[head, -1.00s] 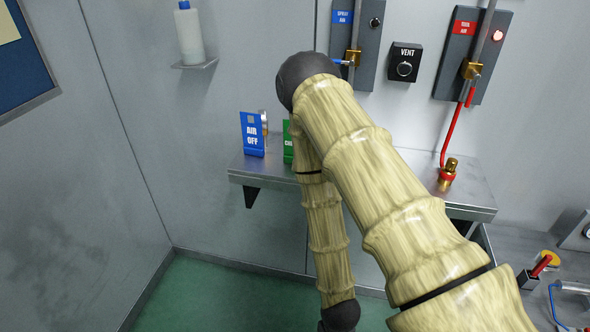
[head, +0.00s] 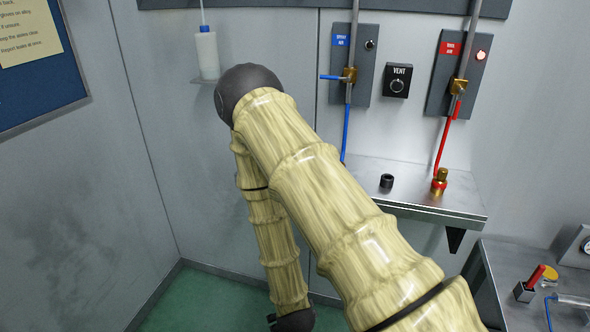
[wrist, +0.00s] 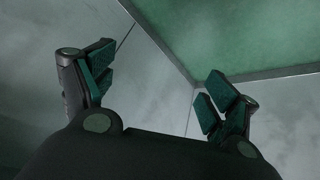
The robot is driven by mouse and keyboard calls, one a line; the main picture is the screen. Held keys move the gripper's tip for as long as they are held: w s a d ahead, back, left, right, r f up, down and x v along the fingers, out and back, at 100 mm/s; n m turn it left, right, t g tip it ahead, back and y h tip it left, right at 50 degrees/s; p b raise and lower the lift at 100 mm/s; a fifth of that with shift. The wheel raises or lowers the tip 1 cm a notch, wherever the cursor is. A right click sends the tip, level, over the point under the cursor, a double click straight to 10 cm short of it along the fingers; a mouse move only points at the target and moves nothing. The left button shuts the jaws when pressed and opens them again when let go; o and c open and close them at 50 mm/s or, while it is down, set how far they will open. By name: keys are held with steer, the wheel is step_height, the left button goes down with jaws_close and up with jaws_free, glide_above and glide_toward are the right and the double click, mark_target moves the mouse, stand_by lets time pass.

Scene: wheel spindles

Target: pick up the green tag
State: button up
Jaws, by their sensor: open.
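The green tag is not visible in either view now; my arm covers the left part of the shelf in the head view. My gripper (wrist: 160,82) shows in the wrist view with its two dark, green-padded fingers spread apart and nothing between them. It faces bare grey wall and green floor.
A metal wall shelf (head: 440,207) carries a black ring-like part (head: 387,181) and a brass fitting (head: 440,181). Two valve panels (head: 366,90) (head: 437,105) flank a VENT box (head: 397,80). A bench (head: 500,262) stands right.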

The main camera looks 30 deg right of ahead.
steer(key=w+d+r+m+t+h+b, duration=0.15)
steer(key=w+d+r, duration=0.25)
steer(key=w+r, duration=0.45)
steer(key=w+d+r+m+t+h+b, duration=0.1)
steer(key=w+d+r+m+t+h, duration=0.15)
steer(key=w+r, duration=0.6)
steer(key=w+d+r+m+h, duration=0.1)
steer(key=w+d+r+h, duration=0.1)
steer(key=r, duration=0.4)
steer(key=w+d+r+m+t+h, duration=0.1)
steer(key=w+d+r+h, duration=0.1)
steer(key=w+d+r, duration=0.2)
steer(key=w+d+r+m+t+h, duration=0.1)
steer(key=w+d+r+h, duration=0.1)
steer(key=r, duration=0.6)
steer(key=shift+w+d+r+h, duration=0.15)
steer(key=shift+w+d, duration=0.25)
steer(key=shift+d, duration=0.2)
steer(key=shift+w+d+r+h, duration=0.15)
steer(key=shift+w+d, duration=0.2)
steer(key=shift+d, duration=0.25)
steer(key=shift+w+d+r+p, duration=0.15)
steer(key=shift+w+d+p, duration=0.25)
steer(key=shift+w+d, duration=0.1)
steer(key=shift+p+x, duration=0.85)
steer(key=shift+x, duration=1.3)
steer(key=shift+c, duration=0.3)
steer(key=c, duration=1.4)
